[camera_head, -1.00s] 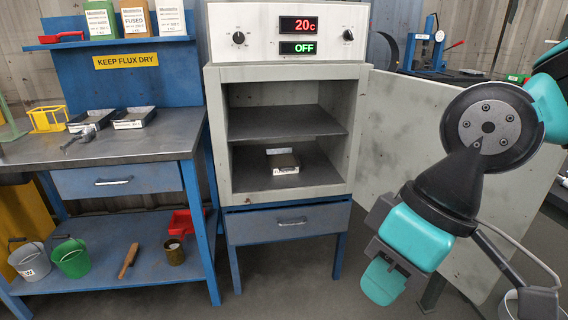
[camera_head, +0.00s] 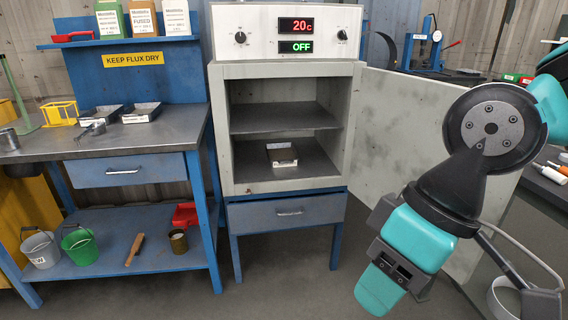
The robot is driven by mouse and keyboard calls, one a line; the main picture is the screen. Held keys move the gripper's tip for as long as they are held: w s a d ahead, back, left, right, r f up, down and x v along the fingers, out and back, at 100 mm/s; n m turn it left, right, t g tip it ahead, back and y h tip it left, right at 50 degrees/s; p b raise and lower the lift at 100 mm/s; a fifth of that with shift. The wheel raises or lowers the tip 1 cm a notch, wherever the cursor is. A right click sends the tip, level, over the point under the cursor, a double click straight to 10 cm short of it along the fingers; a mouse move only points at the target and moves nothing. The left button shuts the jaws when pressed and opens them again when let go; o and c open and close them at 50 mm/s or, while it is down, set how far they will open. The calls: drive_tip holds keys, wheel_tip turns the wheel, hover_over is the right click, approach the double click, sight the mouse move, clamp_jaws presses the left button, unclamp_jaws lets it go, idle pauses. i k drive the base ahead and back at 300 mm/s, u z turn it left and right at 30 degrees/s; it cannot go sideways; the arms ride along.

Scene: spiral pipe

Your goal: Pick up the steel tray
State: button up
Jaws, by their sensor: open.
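A small steel tray (camera_head: 282,155) with a pale label on its front sits on the oven's lower level, inside the open oven (camera_head: 219,130). Two similar shallow trays stand on the steel-topped bench at the left: one (camera_head: 101,113) partly behind a grey metal tool, the other (camera_head: 141,113) beside it. I cannot tell which of the trays is meant. My gripper (camera_head: 385,285) hangs at the lower right, in front of the oven door, pointing down. It is open, with nothing visible in it, and is well apart from all the trays.
The oven door (camera_head: 405,130) is swung wide open to the right, behind my arm. The oven's upper shelf (camera_head: 285,118) is bare. A yellow rack (camera_head: 60,113) stands on the bench (camera_head: 150,140). Buckets stand on its lower shelf (camera_head: 150,262). Floor before the oven is clear.

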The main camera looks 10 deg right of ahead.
sight(283, 154)
drive_tip(key=k, duration=1.05)
drive_tip(key=z, duration=0.25)
drive_tip(key=i, duration=0.85)
drive_tip(key=z, duration=0.75)
drive_tip(key=i, duration=0.85)
drive_tip(key=u, duration=1.1)
drive_tip(key=i, duration=1)
drive_tip(key=u, duration=0.3)
